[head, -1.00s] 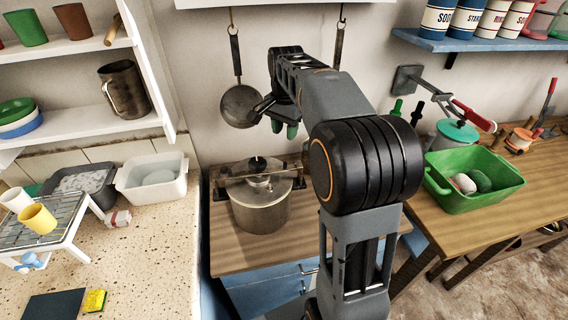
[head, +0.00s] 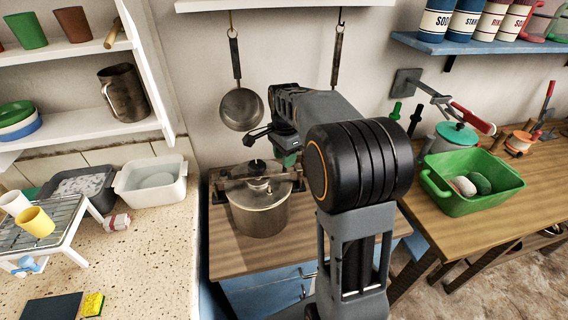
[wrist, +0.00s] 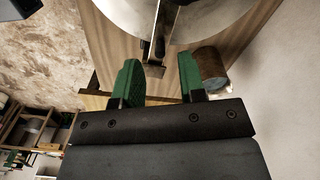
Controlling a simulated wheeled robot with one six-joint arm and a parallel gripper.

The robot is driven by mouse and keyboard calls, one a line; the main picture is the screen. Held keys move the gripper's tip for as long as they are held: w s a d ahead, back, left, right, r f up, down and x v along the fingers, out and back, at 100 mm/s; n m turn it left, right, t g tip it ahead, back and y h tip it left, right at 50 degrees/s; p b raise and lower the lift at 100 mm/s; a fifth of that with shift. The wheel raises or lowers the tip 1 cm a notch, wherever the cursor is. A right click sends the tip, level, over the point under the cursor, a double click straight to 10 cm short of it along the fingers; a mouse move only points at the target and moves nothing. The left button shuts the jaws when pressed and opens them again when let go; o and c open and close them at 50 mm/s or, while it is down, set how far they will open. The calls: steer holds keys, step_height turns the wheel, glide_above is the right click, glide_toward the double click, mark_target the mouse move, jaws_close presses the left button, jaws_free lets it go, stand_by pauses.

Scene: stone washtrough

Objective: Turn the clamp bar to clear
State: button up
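The metal pot (head: 260,217) stands on the wooden counter with its lid on. The clamp bar (head: 232,183) lies across the lid, roughly left to right, with a dark knob (head: 256,165) over its middle. In the wrist view the pot's round lid (wrist: 205,18) is at the top, and the end of the clamp bar (wrist: 155,62) points toward my gripper. My gripper (wrist: 160,75) is open, its two green fingers apart. The bar's end shows in the gap between them; I see no contact. In the head view my gripper (head: 286,157) is just behind and right of the lid.
A brown cylindrical post (wrist: 209,66) is close beside the right finger in the wrist view. A pan (head: 241,109) hangs on the wall behind the pot. A green basin (head: 470,190) stands on the right-hand bench. The counter in front of the pot is clear.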

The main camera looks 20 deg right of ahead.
steer(key=shift+f, duration=1.4)
steer(key=shift+c, duration=0.2)
jaws_close()
